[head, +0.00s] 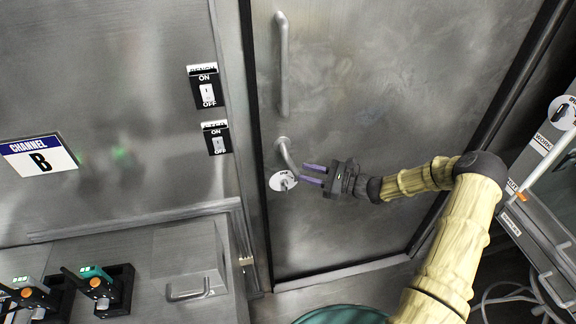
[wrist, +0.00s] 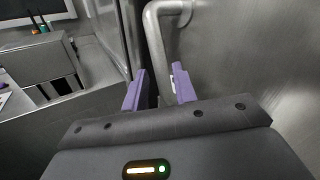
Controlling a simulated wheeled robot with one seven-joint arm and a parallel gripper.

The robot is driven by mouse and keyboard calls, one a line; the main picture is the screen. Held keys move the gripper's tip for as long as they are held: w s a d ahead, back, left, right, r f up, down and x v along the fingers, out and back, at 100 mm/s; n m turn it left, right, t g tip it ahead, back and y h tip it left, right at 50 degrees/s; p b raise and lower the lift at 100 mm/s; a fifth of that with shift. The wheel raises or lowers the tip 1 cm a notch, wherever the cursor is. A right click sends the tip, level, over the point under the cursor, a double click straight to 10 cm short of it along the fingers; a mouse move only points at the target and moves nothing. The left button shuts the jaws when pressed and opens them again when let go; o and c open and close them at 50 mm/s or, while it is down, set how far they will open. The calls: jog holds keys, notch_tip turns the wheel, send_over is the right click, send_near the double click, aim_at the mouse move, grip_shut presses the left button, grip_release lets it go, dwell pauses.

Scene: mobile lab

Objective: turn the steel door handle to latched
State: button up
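The steel door handle (head: 287,155) is a bent grey lever on the steel door (head: 375,110). It slants down and slightly right from its round mount, its lower end close to a round white label plate (head: 282,182) whose marking is too small to read. My gripper (head: 314,175), with two purple fingers, is just right of the lever's lower end, pointing left. In the wrist view, my gripper (wrist: 160,88) has its fingers apart, with a gap between them. The steel bar (wrist: 156,45) runs down toward that gap, partly hidden by the right finger. I cannot tell whether they touch.
A fixed vertical pull bar (head: 283,65) is above the lever. Two ON/OFF switches (head: 208,92) are on the wall at left. A bench (head: 140,265) with small devices (head: 100,287) is at lower left. A drawer cabinet (head: 540,230) stands at right.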

jog(key=p+x, duration=0.1)
jog(key=x, duration=0.6)
grip_shut()
